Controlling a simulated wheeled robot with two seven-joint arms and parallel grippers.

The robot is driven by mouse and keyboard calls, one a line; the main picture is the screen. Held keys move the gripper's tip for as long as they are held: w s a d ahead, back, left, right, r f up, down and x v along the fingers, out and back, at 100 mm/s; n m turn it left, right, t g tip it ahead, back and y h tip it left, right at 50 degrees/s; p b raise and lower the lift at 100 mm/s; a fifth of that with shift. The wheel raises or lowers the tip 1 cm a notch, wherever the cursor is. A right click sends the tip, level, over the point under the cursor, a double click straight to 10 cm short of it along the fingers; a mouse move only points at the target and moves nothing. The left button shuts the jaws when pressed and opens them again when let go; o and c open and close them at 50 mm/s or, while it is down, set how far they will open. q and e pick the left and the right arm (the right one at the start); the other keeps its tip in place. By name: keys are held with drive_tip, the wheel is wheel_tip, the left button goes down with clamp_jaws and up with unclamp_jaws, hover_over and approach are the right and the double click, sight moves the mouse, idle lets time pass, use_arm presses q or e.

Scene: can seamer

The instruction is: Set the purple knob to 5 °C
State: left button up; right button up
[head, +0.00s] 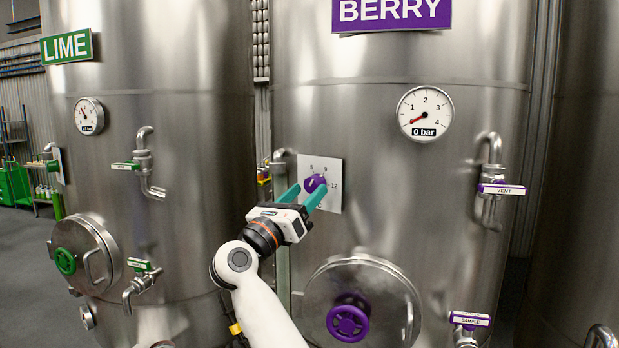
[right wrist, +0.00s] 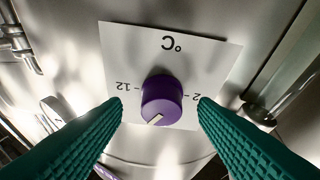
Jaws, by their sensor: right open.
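The purple knob (head: 315,183) sits on a white dial plate (head: 334,166) on the BERRY tank. The plate shows 12 at its right and a 5 near the top; other marks are small or partly covered. In the right wrist view the plate appears upside down, with 12 left and 2 right. There the knob (right wrist: 162,98) has a pale pointer line towards the lower left, on the 12 side of the bottom. The number beyond it is hidden. My right gripper (head: 304,195) is open, its teal fingers either side of the knob, with visible gaps. My left gripper is not in view.
The BERRY tank has a gauge (head: 425,113) reading about 0 bar, a vent valve (head: 492,189), a sample valve (head: 468,320) and a round hatch with a purple handwheel (head: 347,320). The LIME tank (head: 190,80) stands left.

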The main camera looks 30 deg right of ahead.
sight(311, 184)
drive_tip(key=shift+p+x, duration=0.3)
drive_tip(key=shift+x, duration=0.8)
drive_tip(key=shift+w+a, duration=0.1)
drive_tip(key=c, duration=1)
drive_tip(key=shift+r+n+t+y+p, duration=0.15)
drive_tip(key=shift+n+t+y+p, duration=0.4)
drive_tip(key=shift+n+p, duration=0.75)
drive_tip(key=n+t+p, duration=0.1)
drive_tip(key=n+p, duration=0.2)
drive_tip(key=n+t+y+p, duration=0.1)
drive_tip(key=n+p, duration=0.2)
drive_tip(key=n+t+y+p, duration=0.1)
drive_tip(key=n+p, duration=0.1)
drive_tip(key=p, duration=0.1)
drive_tip(key=shift+r+n+t+y, duration=0.25)
drive_tip(key=shift+n, duration=0.15)
drive_tip(key=shift+s+f+n+y+p, duration=0.15)
drive_tip(key=shift+s+n+y+p, duration=0.15)
drive_tip(key=shift+n+p, duration=0.5)
drive_tip(key=shift+f+n+y, duration=0.15)
drive_tip(key=shift+n+y, duration=0.45)
drive_tip(key=shift+n, duration=0.8)
drive_tip(key=o, duration=1)
